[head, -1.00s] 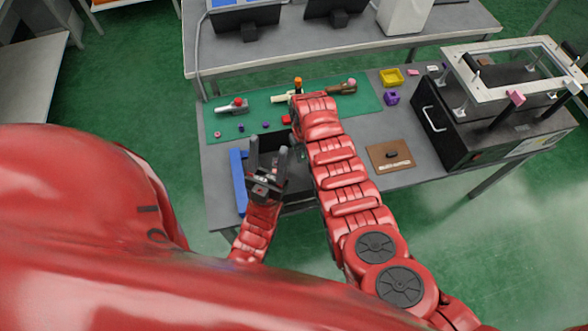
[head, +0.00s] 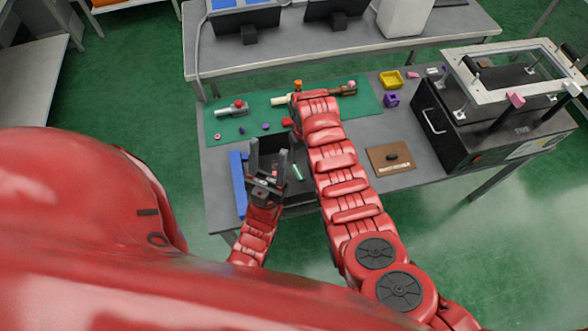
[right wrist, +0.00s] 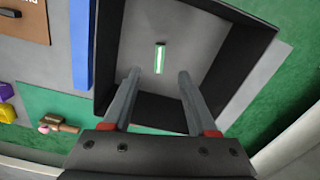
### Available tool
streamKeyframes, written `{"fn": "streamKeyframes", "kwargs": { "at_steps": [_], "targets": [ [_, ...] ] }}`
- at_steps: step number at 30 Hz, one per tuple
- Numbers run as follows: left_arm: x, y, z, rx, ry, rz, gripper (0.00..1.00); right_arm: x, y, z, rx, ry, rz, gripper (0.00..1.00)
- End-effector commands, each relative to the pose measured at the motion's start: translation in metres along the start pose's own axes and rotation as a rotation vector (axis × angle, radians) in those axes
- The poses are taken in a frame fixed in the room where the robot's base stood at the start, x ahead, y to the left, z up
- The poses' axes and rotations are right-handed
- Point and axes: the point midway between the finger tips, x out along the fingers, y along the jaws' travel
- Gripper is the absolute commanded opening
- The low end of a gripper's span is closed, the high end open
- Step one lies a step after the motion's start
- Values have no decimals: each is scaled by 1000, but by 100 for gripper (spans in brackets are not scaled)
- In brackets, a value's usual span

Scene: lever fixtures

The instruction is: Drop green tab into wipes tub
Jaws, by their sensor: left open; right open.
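The green tab (right wrist: 160,57), a thin strip with pale edges, shows inside the black tub (right wrist: 230,72) in the right wrist view; whether it rests flat on the floor I cannot tell. In the head view the tab (head: 297,172) shows beside my right arm, within the tub (head: 275,143). I take this black tub to be the wipes tub; no label is readable. My right gripper (right wrist: 158,75) is open and empty above the tub, the tab beyond its fingertips; my arm hides it in the head view. My left gripper (head: 268,158) is open and empty, over the tub's left part.
A blue bar (head: 238,183) lies left of the tub. A green mat (head: 357,100) with small parts and tools lies behind it. A brown board (head: 391,157) lies to the right, before a black machine (head: 455,130). The table between board and mat is clear.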

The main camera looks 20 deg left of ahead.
Motion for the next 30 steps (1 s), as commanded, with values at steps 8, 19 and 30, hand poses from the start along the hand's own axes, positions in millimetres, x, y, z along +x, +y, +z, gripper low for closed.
{"fn": "streamKeyframes", "kwargs": {
  "at_steps": [8, 19, 30],
  "targets": [
    [-12, 1, 2, 0, 0, 0, 54, -35, 0, 0, -3, 3, 2, 59],
    [20, -1, -4, 0, 1, 0, 54, -132, -1, 1, -2, -2, 2, 59],
    [39, -2, -7, 0, 0, 0, 54, -159, -1, 1, -3, -1, 1, 59]
  ]
}}
